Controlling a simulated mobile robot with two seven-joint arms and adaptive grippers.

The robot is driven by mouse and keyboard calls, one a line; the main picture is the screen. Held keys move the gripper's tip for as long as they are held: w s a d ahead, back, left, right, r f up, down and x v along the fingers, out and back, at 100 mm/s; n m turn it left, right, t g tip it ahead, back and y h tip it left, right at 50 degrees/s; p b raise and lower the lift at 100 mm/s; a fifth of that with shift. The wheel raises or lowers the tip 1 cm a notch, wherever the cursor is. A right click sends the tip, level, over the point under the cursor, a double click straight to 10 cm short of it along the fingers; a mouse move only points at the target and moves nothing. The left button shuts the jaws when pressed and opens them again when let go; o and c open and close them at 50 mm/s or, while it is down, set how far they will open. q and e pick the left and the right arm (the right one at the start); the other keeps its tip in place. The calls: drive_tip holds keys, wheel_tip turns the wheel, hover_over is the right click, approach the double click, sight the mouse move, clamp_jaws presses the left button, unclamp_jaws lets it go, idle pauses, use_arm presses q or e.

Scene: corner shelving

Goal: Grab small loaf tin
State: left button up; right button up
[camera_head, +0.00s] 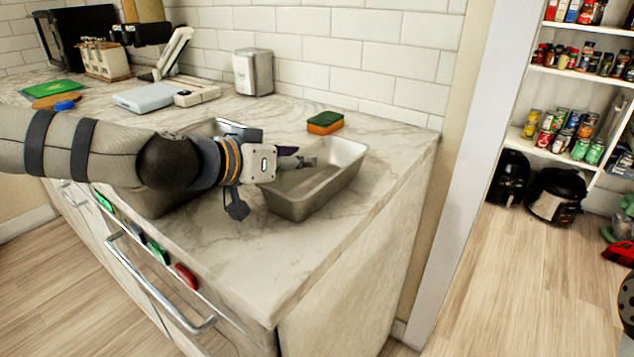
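A grey metal loaf tin (330,190) stands upright and looks empty on the marble counter, near its right end. My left gripper (303,162) reaches in from the left, with its fingertips at the tin's left side, overlapping the rim and opening in the picture. I cannot tell whether they touch the tin. The fingers overlap one another, so their gap does not show clearly. The gripper hides part of the tin's left rim. My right gripper is not in view.
A metal basin (222,127) lies partly hidden behind my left arm. A green and orange sponge (325,123) lies behind the tin. A metal canister (253,72) stands by the tiled wall. The counter (270,265) is clear in front of the tin.

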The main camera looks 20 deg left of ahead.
use_arm(q)
drive_tip(key=shift+r, duration=0.1)
clamp_jaws()
drive_tip(key=shift+r, duration=0.1)
